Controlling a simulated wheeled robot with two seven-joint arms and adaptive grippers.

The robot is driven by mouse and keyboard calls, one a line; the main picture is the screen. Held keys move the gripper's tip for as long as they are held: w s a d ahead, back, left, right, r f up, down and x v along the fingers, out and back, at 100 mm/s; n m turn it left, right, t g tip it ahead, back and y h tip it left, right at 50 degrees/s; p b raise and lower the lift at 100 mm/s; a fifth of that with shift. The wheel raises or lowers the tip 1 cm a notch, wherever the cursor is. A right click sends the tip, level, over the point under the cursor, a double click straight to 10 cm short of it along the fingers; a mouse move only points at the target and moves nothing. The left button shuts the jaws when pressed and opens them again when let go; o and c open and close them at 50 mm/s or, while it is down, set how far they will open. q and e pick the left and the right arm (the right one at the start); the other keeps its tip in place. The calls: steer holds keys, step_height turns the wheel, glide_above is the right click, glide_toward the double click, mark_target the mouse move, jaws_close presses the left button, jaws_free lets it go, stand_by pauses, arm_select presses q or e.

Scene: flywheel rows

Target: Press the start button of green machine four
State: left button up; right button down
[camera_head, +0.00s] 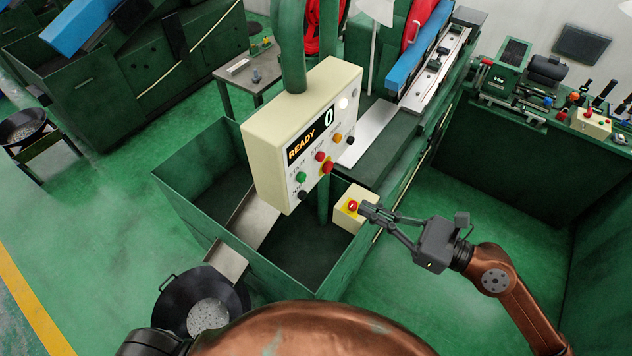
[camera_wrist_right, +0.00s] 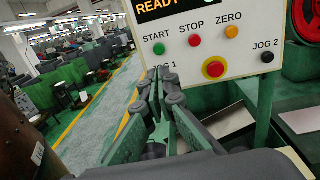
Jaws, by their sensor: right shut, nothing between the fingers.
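The cream control panel (camera_head: 296,125) hangs on a green pipe and its display reads READY 0. Its green START button (camera_head: 301,177) sits lower left on the face, and shows clearly in the wrist view (camera_wrist_right: 159,48). The red STOP button (camera_head: 320,156) is beside it. My right gripper (camera_head: 366,209) is shut and empty, right of the panel in the head view, its tips by a small yellow box. In the wrist view its fingertips (camera_wrist_right: 162,74) appear just below START and hide the JOG 1 button. No machine number is readable. My left gripper is not in view.
A red emergency button (camera_head: 327,167) sits near START on the panel. The yellow box (camera_head: 346,211) carries another red button. An open green bin (camera_head: 190,208) stands below the panel. A black pan (camera_head: 190,300) of parts is at lower left. Green floor is open at left.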

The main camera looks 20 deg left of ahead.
mark_target(305, 178)
steer(key=p+x, duration=0.5)
steer(key=x, duration=0.7)
steer(key=shift+a+r, duration=0.1)
steer(key=shift+r, duration=0.05)
steer(key=shift+w+a, duration=0.2)
steer(key=shift+a, duration=0.3)
